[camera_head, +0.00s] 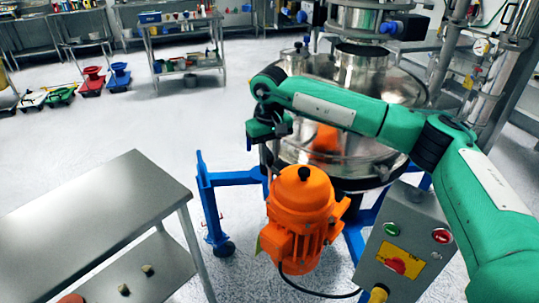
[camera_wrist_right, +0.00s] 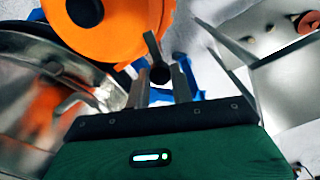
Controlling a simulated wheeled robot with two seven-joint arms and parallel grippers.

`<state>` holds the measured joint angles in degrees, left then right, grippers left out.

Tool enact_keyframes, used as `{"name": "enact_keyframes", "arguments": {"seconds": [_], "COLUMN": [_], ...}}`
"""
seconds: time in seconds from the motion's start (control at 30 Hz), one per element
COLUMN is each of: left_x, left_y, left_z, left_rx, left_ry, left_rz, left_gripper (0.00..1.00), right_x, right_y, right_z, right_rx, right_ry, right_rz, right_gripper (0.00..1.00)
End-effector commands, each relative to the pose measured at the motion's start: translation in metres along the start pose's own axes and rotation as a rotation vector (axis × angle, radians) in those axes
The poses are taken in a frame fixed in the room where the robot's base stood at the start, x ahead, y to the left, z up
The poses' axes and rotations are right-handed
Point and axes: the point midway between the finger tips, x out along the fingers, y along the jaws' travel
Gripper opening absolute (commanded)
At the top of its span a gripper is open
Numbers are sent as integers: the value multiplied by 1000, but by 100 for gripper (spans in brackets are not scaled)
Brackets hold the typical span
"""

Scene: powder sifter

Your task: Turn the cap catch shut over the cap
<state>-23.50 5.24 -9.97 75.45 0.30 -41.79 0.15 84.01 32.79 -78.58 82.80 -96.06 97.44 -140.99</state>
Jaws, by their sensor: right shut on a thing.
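The steel sifter (camera_head: 335,172) stands at the upper middle of the head view. My right gripper (camera_head: 268,150) is at its left rim, just above the orange motor (camera_head: 300,195), and is largely hidden by its own wrist. In the right wrist view my right gripper (camera_wrist_right: 162,86) has its fingers closed on a dark lever with a round knob (camera_wrist_right: 158,70), which looks like the cap catch. I cannot make out the cap or how far the catch is turned. My left gripper is not in view.
A steel table (camera_head: 95,210) stands at the left front. A control box (camera_head: 405,245) with buttons stands at the right of the motor. Blue frame legs (camera_head: 212,205) are below the rim.

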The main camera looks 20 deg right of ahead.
Motion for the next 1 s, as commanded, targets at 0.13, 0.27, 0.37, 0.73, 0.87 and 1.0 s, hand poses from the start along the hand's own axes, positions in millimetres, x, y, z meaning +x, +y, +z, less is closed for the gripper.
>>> {"name": "enact_keyframes", "arguments": {"seconds": [0.13,0.27,0.37,0.73,0.87,1.0], "left_x": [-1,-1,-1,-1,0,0], "left_y": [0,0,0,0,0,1], "left_z": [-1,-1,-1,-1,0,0], "left_rx": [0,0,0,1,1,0], "left_ry": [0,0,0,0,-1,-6], "left_rz": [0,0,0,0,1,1], "left_gripper": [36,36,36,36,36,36], "right_x": [0,0,0,0,-2,-18], "right_y": [0,0,0,0,0,0], "right_z": [0,0,0,0,0,-1], "right_rx": [-7,-7,-7,-6,-6,-6], "right_ry": [-1,-1,-1,0,1,5], "right_rz": [0,0,0,0,0,0], "right_gripper": [0,0,0,45,45,45]}}
